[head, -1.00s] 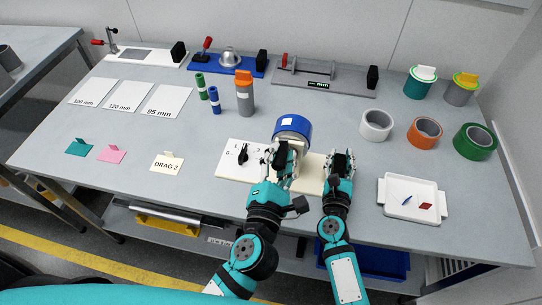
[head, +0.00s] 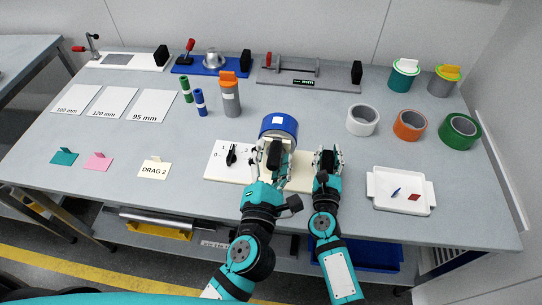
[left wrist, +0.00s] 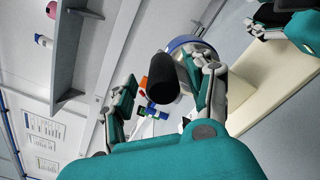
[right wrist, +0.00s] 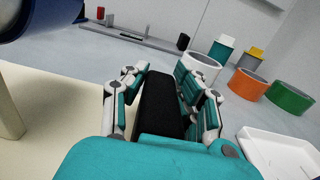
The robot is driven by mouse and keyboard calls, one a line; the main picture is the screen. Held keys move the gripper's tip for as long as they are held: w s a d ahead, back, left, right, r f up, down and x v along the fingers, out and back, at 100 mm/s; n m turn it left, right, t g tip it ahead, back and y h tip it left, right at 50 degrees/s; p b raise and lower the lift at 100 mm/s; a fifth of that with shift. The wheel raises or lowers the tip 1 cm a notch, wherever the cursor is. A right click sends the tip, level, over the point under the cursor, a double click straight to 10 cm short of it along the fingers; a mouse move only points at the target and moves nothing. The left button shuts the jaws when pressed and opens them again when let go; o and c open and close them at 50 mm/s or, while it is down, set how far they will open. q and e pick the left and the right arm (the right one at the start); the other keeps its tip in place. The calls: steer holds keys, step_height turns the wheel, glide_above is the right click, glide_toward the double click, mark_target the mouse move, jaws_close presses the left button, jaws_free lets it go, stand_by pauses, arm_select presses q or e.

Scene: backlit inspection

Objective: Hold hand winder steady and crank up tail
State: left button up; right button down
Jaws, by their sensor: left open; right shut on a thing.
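The hand winder has a blue drum (head: 279,124) with a white label, standing on a cream base (head: 300,183). A black upright handle (head: 274,152) is in front of the drum. My left gripper (head: 272,160) is open at this handle; in the left wrist view the black handle (left wrist: 163,80) shows between the spread fingers, apart from the left one. My right gripper (head: 327,160) is shut on a black grip (right wrist: 160,102), right of the drum. The drum's edge shows at top left of the right wrist view (right wrist: 35,18). The winder's crank link is hidden.
A white dial board (head: 218,168) lies left of the winder. White (head: 362,120), orange (head: 409,125) and green (head: 460,132) tape rolls and a white tray (head: 402,203) stand right. An orange-topped bottle (head: 230,95) stands behind left. Tabletop between the cards and board is clear.

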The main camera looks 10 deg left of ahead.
steer(key=shift+s+f, duration=0.1)
steer(key=shift+f, duration=0.15)
arm_select(q)
steer(key=shift+s+a, duration=0.1)
steer(key=shift+s, duration=3.9)
steer(key=shift+w, duration=0.1)
arm_select(e)
steer(key=c, duration=1)
jaws_free()
steer(key=shift+r, duration=0.15)
steer(key=shift+o, duration=0.2)
steer(key=s, duration=1.1)
steer(key=shift+s+a, duration=0.1)
steer(key=shift+s, duration=0.3)
